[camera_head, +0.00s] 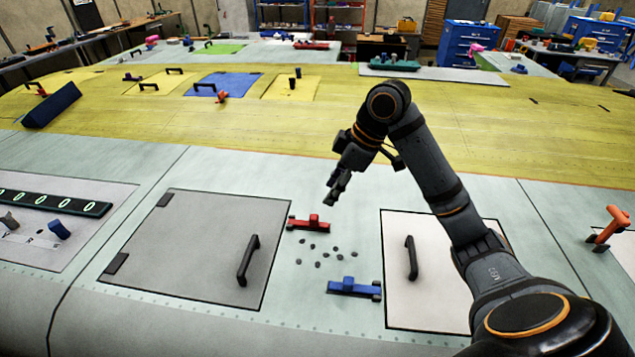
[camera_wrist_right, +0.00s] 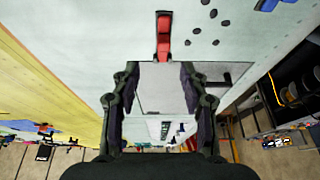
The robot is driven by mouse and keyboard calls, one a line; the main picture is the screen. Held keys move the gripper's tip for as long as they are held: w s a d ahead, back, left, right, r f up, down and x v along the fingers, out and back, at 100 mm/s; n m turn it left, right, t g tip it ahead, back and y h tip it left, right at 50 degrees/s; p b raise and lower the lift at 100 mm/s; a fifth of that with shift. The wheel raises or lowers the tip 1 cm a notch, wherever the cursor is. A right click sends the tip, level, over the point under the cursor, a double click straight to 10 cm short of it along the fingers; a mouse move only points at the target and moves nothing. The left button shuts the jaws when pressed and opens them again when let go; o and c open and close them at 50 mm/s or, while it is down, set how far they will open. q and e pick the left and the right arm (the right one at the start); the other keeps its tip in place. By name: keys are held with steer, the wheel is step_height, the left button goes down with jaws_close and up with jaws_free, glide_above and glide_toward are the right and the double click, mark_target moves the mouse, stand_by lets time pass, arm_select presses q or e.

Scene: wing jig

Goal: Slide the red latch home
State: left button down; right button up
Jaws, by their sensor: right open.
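The red latch (camera_head: 308,224) is a short bar with a raised knob. It lies on the pale wing skin at the right edge of the closed grey panel (camera_head: 190,235), near its upper right corner. Its left end is at the panel edge; I cannot tell whether it overlaps it. My right gripper (camera_head: 332,196) is open and empty, above and slightly right of the latch in the head view. In the right wrist view the red latch (camera_wrist_right: 164,36) is ahead of the open fingers (camera_wrist_right: 160,80), roughly centred between them. My left gripper is not in view.
A blue latch (camera_head: 350,288) sits at the white panel (camera_head: 430,300). Several dark small pieces (camera_head: 313,247) lie between the latches. Black handles (camera_head: 247,260) stand up from the panels. An orange handle (camera_head: 610,228) is at far right.

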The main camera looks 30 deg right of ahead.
mark_target(315, 217)
steer(key=x, duration=0.3)
steer(key=p+x, duration=0.1)
steer(key=x, duration=0.4)
steer(key=shift+s+a+f+p, duration=0.1)
steer(key=shift+a+f+p, duration=0.1)
steer(key=shift+a+p, duration=0.2)
steer(key=shift+f, duration=0.5)
steer(key=shift+a, duration=0.1)
jaws_close()
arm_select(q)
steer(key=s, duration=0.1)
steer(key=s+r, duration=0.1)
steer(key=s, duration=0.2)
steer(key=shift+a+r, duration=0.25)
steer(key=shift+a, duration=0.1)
